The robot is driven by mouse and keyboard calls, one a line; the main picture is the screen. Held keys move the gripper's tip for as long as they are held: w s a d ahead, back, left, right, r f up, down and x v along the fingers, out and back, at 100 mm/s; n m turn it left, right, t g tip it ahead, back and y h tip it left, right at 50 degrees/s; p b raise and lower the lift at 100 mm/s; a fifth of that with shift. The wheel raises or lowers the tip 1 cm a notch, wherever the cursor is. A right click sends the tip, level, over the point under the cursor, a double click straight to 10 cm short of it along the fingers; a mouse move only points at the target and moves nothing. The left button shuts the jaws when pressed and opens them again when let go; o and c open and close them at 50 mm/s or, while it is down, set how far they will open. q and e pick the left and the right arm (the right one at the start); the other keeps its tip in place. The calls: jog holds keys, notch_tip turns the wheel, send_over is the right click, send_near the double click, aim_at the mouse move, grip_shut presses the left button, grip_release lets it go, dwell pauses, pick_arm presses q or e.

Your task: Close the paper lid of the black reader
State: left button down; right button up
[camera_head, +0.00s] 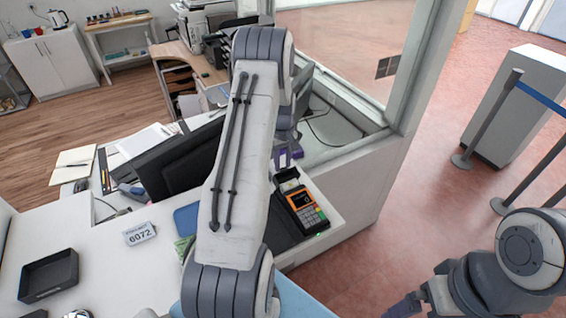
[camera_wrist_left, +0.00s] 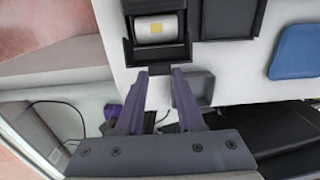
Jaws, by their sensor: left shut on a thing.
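The black reader (camera_head: 306,212) with an orange-framed screen and keypad stands on the counter. Its paper end shows in the left wrist view, where a white paper roll (camera_wrist_left: 157,28) with a yellow patch lies uncovered. The black paper lid (camera_wrist_left: 158,54) is open, on the side of the roll towards my left gripper. My left gripper (camera_wrist_left: 159,73) has its purple fingertips at the lid's outer edge and is shut on it; the exact contact is hard to see. It also shows in the head view (camera_head: 284,158), behind the reader. My right gripper (camera_head: 403,306) is low at right, its jaws unclear.
A dark monitor (camera_head: 180,160) stands left of my left arm. A number plate (camera_head: 140,234), a black tray (camera_head: 48,275) and a blue pad (camera_wrist_left: 294,51) lie on the counter. The glass partition's frame (camera_head: 412,75) rises behind the reader.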

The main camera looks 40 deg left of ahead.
aim_at(296, 192)
pick_arm(q)
jog(key=shift+s+d+f+t+y+b, duration=0.3)
jog(key=shift+d+y+b, duration=0.45)
jog(key=shift+b, duration=2.65)
jog(key=shift+s+d+f+t+y+b, duration=0.15)
jog(key=shift+d+t+y+b, duration=0.55)
jog(key=shift+b, duration=2.7)
jog(key=shift+s+d+f+t+y+b, duration=0.25)
jog(key=shift+y+b, duration=0.8)
jog(key=shift+b, duration=2.35)
jog(key=d+t+y+b, duration=0.1)
jog(key=y+b, duration=0.1)
jog(key=b, duration=0.9)
jog(key=s+d+f+y+b, duration=0.1)
jog(key=d+y+b, duration=0.1)
jog(key=b, duration=0.9)
jog(key=s+d+f+t+y+b, duration=0.1)
jog(key=y+b, duration=0.2)
jog(key=b, duration=0.9)
jog(key=shift+d+f+t+y, duration=0.1)
jog(key=shift+d+t+y, duration=0.25)
jog(key=shift+y, duration=0.05)
jog(key=shift+b, duration=0.6)
jog(key=c, duration=0.5)
grip_release()
jog(key=shift+d, duration=0.1)
